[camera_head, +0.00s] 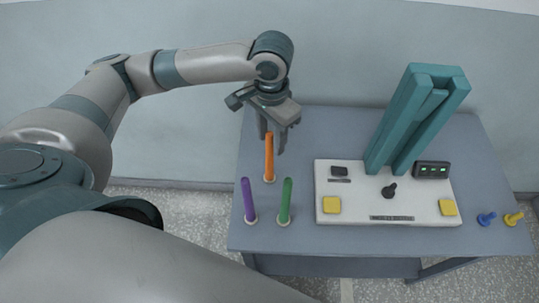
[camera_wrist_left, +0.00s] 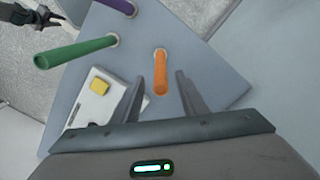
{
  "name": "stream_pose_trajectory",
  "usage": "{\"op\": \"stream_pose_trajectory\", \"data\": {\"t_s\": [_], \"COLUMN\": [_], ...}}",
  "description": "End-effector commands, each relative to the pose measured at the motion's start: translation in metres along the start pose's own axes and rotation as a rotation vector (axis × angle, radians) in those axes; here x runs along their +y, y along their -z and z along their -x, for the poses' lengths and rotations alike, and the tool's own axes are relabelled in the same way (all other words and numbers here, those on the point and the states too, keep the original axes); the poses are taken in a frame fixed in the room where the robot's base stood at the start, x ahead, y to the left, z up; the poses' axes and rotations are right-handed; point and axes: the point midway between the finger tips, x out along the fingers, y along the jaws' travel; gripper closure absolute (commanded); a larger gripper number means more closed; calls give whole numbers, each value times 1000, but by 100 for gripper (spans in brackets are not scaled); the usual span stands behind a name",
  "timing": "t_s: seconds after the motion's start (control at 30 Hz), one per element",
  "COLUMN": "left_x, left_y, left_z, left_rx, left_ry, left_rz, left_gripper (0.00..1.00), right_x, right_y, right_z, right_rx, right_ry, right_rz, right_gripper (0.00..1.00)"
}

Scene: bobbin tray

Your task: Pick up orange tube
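The orange tube (camera_head: 269,160) stands upright in a small ring on the table, behind the purple tube (camera_head: 249,201) and the green tube (camera_head: 286,201). My left gripper (camera_head: 271,144) points down over the orange tube, with its fingers around the tube's upper part. In the left wrist view the orange tube (camera_wrist_left: 160,75) shows between the two spread fingers (camera_wrist_left: 160,82), with a gap on each side. The left gripper is open. A dark gripper (camera_wrist_left: 36,14), apparently my right one, shows partly at the top left of the wrist view; its opening is unclear.
A white panel (camera_head: 352,212) with yellow pads and a tall teal channel (camera_head: 402,115) stands right of the tubes. A blue peg (camera_head: 487,218) and a yellow peg (camera_head: 513,218) are at the table's right edge. The green and purple tubes stand close in front.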

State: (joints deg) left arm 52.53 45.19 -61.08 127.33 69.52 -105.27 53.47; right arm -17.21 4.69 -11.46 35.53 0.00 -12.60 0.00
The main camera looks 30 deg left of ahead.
Motion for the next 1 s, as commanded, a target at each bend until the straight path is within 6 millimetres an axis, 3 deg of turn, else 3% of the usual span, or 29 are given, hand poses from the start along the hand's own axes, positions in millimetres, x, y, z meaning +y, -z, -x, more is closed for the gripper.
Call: {"op": "stream_pose_trajectory", "data": {"t_s": [0.2,0.4,0.9,1.0], "left_x": [-2,-2,-2,-2], "left_y": [-6,-5,-4,-4], "left_z": [-24,-44,-46,-46], "left_rx": [-6,-3,-1,-1], "left_ry": [0,1,1,1], "left_rz": [1,1,0,0], "left_gripper": [61,61,61,85], "right_x": [0,-1,-3,-3], "right_y": [1,1,2,2], "right_z": [14,16,16,16], "right_rx": [0,0,0,0], "right_ry": [0,1,3,3], "right_rz": [0,-1,-1,-1], "right_gripper": [69,69,69,69]}}
